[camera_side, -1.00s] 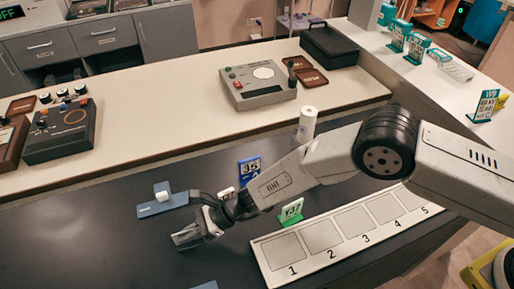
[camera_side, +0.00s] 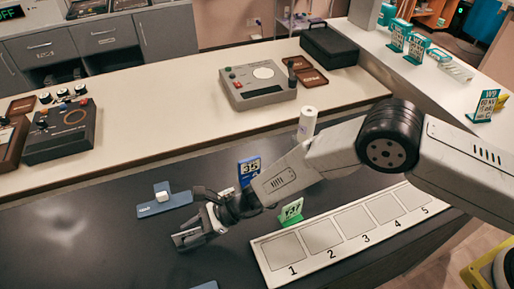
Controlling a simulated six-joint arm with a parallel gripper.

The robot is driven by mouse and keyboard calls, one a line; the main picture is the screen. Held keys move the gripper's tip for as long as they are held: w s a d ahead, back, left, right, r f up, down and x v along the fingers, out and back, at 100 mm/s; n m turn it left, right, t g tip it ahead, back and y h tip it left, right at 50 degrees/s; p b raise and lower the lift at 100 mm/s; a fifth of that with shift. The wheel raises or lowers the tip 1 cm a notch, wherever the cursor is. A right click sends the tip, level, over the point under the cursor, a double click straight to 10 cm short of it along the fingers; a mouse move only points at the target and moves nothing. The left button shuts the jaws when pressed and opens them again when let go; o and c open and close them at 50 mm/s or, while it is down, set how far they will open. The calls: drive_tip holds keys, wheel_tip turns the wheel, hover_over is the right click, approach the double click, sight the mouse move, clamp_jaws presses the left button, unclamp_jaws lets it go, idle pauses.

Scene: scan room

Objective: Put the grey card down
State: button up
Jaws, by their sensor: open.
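My gripper (camera_side: 188,239) is open low over the dark counter (camera_side: 90,240), left of the numbered board. I cannot make out a grey card; if it is near the jaws, it is too small or too hidden to tell. The pale board (camera_side: 325,268) has several empty grey squares numbered 1 to 5, and none holds a card.
A blue holder (camera_side: 150,210) with a white block (camera_side: 162,191) lies behind and left of my gripper. A blue sign (camera_side: 249,171) and a green sign (camera_side: 291,212) stand near my forearm. A white roll (camera_side: 307,121) stands behind it. The counter's left is clear.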

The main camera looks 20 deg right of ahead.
drive_tip(key=v, duration=1)
drive_tip(key=shift+d, duration=0.1)
drive_tip(key=shift+d+r, duration=0.1)
drive_tip(key=shift+d, duration=0.25)
drive_tip(key=s+d+r+n+t+h, duration=0.1)
drive_tip(key=s+d+r+n+h, duration=0.3)
drive_tip(key=d, duration=0.9)
drive_tip(key=s+d+r+n+h, duration=0.4)
drive_tip(key=d+n, duration=0.4)
drive_tip(key=d, duration=0.5)
drive_tip(key=s+d+r+n+t+h, duration=0.1)
drive_tip(key=s+d+r+n+h, duration=0.2)
drive_tip(key=d, duration=0.9)
wheel_tip(320, 180, up, 2)
drive_tip(key=n+h, duration=0.2)
drive_tip(key=n, duration=0.1)
drive_tip(key=shift+s+d+t, duration=0.3)
drive_tip(key=shift+s+d, duration=0.1)
